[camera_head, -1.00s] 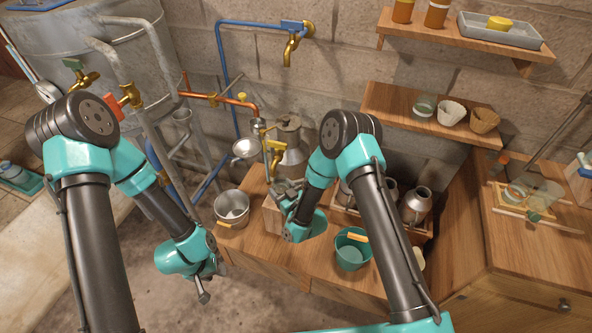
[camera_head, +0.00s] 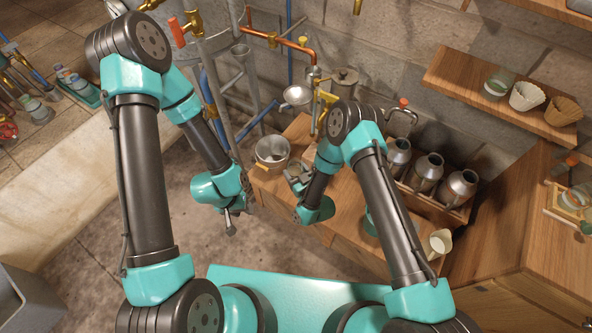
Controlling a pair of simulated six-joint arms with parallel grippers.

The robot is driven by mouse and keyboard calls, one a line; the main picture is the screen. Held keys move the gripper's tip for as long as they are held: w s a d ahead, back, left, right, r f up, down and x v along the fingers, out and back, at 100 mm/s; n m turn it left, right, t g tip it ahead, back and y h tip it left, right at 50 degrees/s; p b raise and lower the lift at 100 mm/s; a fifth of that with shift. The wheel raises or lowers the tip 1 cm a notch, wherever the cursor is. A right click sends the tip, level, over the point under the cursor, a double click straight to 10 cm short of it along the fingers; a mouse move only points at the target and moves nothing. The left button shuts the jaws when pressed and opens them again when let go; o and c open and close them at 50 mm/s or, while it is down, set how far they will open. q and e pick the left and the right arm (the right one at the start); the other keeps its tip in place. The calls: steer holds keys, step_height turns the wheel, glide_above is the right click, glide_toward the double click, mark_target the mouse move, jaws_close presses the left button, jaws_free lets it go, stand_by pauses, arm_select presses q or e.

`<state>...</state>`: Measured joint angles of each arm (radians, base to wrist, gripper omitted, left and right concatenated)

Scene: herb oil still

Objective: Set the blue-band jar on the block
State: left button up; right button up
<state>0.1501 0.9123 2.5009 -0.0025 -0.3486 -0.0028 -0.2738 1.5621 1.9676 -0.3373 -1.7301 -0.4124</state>
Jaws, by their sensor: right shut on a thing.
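My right gripper (camera_head: 296,181) is low over the wooden bench, just right of a metal pot. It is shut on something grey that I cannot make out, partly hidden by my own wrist. My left gripper (camera_head: 230,226) hangs over the bare floor left of the bench, pointing down. Its fingers are too small to read. I cannot pick out a blue band on any jar. Small jars (camera_head: 68,77) with bluish tops stand in a teal tray at the far left. The block is not clear; my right arm covers much of the bench.
The metal pot (camera_head: 272,150) stands at the bench's left end, with a funnel (camera_head: 297,96) above. Metal cans (camera_head: 428,170) stand in a wooden rack behind my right arm. A cream jug (camera_head: 437,243) is at the bench's right. Floor between mat (camera_head: 75,180) and bench is clear.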

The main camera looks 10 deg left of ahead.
steer(key=shift+w, duration=0.15)
steer(key=w+d, duration=0.2)
steer(key=w, duration=0.3)
steer(key=w+d+f, duration=0.1)
steer(key=w+d, duration=0.2)
steer(key=w, duration=0.2)
steer(key=w+d+f, duration=0.1)
steer(key=w+d, duration=0.1)
steer(key=w, duration=0.2)
steer(key=shift+w+d, duration=0.15)
steer(key=shift+w, duration=0.25)
steer(key=shift+w+f, duration=0.1)
steer(key=shift+f, duration=0.7)
steer(key=o, duration=1.1)
steer(key=shift+c, duration=0.2)
steer(key=shift+d, duration=0.15)
